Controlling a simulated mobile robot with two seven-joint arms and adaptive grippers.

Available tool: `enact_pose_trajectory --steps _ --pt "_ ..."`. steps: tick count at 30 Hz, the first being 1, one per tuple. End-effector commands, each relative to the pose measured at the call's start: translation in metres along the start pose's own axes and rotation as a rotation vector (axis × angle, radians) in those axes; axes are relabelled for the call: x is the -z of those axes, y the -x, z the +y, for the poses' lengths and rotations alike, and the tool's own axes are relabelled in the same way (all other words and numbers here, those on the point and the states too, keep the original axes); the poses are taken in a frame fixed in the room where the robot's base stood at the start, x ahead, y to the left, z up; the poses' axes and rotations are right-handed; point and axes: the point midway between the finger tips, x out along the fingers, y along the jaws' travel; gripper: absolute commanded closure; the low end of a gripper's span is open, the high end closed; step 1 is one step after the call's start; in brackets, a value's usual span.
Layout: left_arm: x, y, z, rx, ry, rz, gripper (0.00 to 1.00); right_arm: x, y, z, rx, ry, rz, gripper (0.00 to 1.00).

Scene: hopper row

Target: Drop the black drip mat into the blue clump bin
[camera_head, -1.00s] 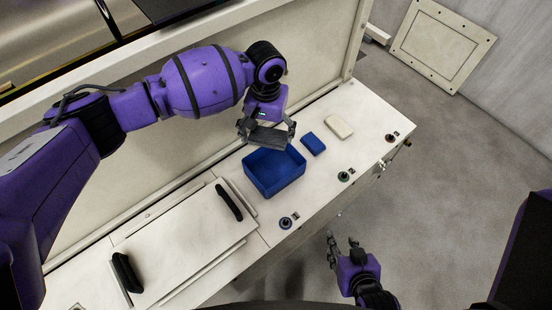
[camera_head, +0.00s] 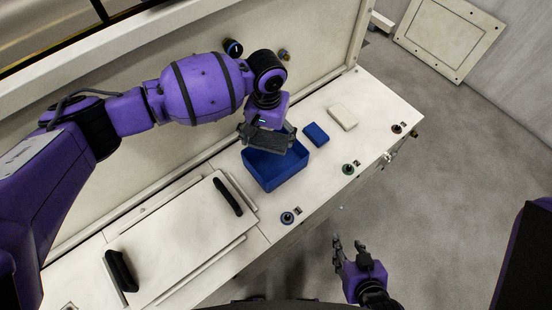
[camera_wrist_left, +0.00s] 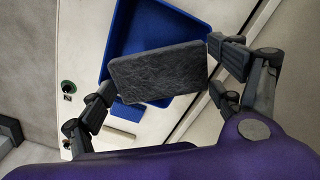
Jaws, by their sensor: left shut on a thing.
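The blue clump bin (camera_head: 279,175) is an open-topped box on the white counter. The black drip mat (camera_wrist_left: 158,76) is a dark grey, rough-textured slab. My left gripper (camera_head: 266,138) is shut on the mat and holds it over the back part of the bin. In the left wrist view the mat lies between the two fingers of my left gripper (camera_wrist_left: 165,78), with the blue bin (camera_wrist_left: 128,28) behind it. The mat hides part of the bin's inside. My right gripper (camera_head: 349,252) is empty, with its fingers apart, over the floor in front of the counter.
A small blue block (camera_head: 315,134) and a cream block (camera_head: 343,117) lie on the counter right of the bin. A panel with black handles (camera_head: 228,197) is left of the bin.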

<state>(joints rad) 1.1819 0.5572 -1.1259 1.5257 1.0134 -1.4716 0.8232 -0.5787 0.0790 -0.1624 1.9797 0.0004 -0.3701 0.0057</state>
Motion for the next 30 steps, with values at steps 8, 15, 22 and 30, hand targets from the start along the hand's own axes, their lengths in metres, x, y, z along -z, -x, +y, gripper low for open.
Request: enact_pose_trajectory --steps 8,15,22,30 --pt "0.0 0.0 0.0 0.0 0.0 0.0 0.0 -0.008 0.002 -0.002 0.002 -0.001 -0.017 0.6" --pt "0.0 0.001 0.0 0.0 0.0 -0.001 0.0 -0.011 0.002 -0.002 0.007 0.006 -0.022 0.6" --pt "0.001 0.03 0.0 -0.001 -0.001 0.003 0.0 -0.009 0.002 -0.002 0.006 0.003 -0.019 0.6" --pt "0.001 0.087 0.0 -0.001 -0.001 0.003 0.0 -0.009 0.002 -0.002 0.005 0.002 -0.018 0.6"
